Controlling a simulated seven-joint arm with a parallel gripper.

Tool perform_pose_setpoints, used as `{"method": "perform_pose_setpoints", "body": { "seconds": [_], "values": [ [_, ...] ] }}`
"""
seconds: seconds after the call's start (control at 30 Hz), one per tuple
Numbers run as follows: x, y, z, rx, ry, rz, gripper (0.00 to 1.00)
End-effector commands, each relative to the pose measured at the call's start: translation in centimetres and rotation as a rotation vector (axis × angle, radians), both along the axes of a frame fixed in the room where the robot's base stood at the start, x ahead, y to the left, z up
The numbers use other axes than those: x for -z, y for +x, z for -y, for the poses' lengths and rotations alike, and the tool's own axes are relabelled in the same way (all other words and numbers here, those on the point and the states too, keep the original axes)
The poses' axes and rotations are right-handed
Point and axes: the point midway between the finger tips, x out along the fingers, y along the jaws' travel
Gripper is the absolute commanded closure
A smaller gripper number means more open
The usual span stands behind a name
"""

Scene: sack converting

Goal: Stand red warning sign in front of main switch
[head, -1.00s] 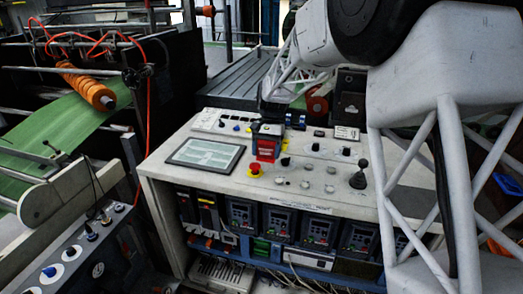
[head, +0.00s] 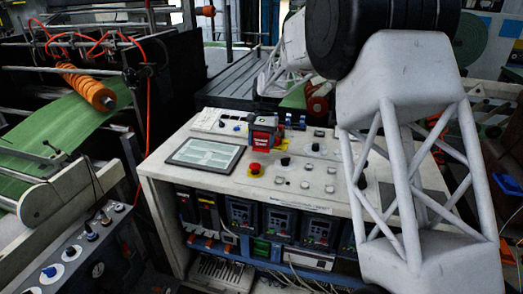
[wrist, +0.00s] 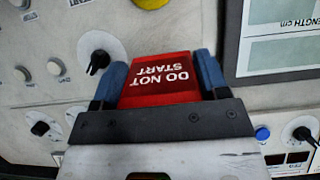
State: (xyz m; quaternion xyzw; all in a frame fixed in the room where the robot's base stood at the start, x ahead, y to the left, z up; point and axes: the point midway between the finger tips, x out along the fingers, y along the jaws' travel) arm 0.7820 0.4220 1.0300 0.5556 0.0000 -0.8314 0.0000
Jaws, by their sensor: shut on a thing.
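The red warning sign (head: 261,139) is held over the control desk, just behind the red stop button (head: 255,169). The wrist view shows the sign (wrist: 160,75) with "DO NOT START" in white, upside down. My gripper (wrist: 160,84) is shut on it, one blue finger at each side. In the head view my gripper (head: 263,123) is at the sign's upper part. I cannot tell whether the sign's lower edge touches the desk. A red and yellow part (head: 280,131) shows just right of the gripper, partly hidden; I cannot tell whether it is the main switch.
The desk top (head: 215,181) carries a tablet-like screen (head: 205,154) left of the sign. A black knob on a white disc (wrist: 98,58) is close beside the sign. Several small knobs lie to the right, partly behind my arm. An orange roller (head: 88,86) stands at the left.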

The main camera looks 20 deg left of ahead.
Motion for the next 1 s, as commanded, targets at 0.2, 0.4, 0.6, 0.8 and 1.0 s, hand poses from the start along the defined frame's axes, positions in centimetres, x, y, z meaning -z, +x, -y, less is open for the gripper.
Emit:
{"method": "perform_pose_setpoints", "body": {
  "seconds": [0.2, 0.4, 0.6, 0.8, 1.0],
  "values": [
    [0.7, 0.0, 0.0, 0.000, -0.001, -0.001, 0.60],
    [2.8, 0.0, 0.0, 0.000, -0.001, -0.002, 0.60],
    [3.5, 0.0, 0.0, 0.000, 0.000, 0.000, 0.60],
    [3.5, 0.0, 0.0, 0.000, 0.000, 0.000, 0.60],
    [3.8, 0.0, 0.0, 0.000, 0.000, 0.000, 0.29]
  ]
}}
